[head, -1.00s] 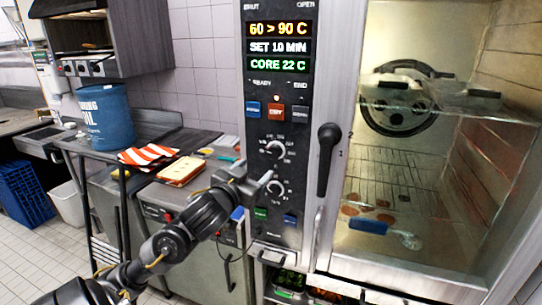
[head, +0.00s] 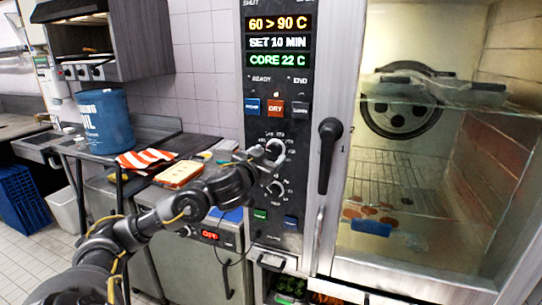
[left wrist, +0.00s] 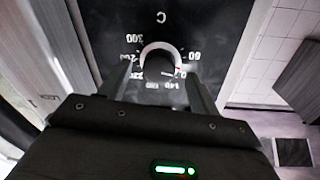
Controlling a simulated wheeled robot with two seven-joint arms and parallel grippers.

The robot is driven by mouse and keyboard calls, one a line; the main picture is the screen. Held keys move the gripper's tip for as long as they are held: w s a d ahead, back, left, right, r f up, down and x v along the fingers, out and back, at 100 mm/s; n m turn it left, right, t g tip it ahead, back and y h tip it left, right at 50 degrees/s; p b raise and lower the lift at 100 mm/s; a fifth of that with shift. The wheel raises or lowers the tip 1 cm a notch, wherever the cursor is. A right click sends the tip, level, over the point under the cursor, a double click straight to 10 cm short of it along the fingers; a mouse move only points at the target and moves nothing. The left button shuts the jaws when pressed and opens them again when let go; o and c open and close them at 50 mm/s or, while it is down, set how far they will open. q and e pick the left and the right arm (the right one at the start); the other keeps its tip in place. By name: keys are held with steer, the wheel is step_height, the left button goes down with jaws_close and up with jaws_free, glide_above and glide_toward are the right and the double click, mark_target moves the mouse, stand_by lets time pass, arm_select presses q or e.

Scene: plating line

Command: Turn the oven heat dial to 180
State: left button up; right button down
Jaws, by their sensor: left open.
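The oven control panel (head: 262,180) carries two round dials, one above the other. The upper dial (head: 276,150) has my left gripper (head: 264,157) right at its lower left. In the left wrist view the dial (left wrist: 160,58) has a pale ring, a dark centre and a small red mark on its lower right. Numbers and a "C" surround it. My left gripper (left wrist: 162,88) is open, its fingers on either side of the dial's lower part; I cannot tell whether they touch it. The lower dial (head: 275,188) is free. The display (head: 279,24) reads "60 > 90 C". My right gripper is not in view.
A black oven handle (head: 328,155) stands out just right of the dials. The oven's glass door (head: 400,215) is beyond it. Coloured buttons (head: 275,107) sit above the upper dial. A blue bucket (head: 104,120) and striped cloth (head: 146,158) are on the left counter.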

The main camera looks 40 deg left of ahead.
mark_target(274, 150)
arm_select(q)
steer(key=shift+x, duration=1.1)
steer(key=shift+a, duration=0.15)
steer(key=c, duration=0.8)
steer(key=shift+s, duration=0.1)
steer(key=shift+c, duration=0.9)
steer(key=m+p, duration=0.1)
steer(key=m, duration=0.3)
steer(key=shift+r, duration=0.2)
steer(key=m, duration=0.4)
steer(key=shift+r+g+p, duration=0.1)
steer(key=shift+g+p, duration=0.2)
steer(key=m, duration=0.4)
steer(key=shift+m+y, duration=0.3)
steer(key=shift+r+m+g+y+b, duration=0.1)
steer(key=shift+m+g+y+b, duration=0.25)
steer(key=shift+m, duration=1.95)
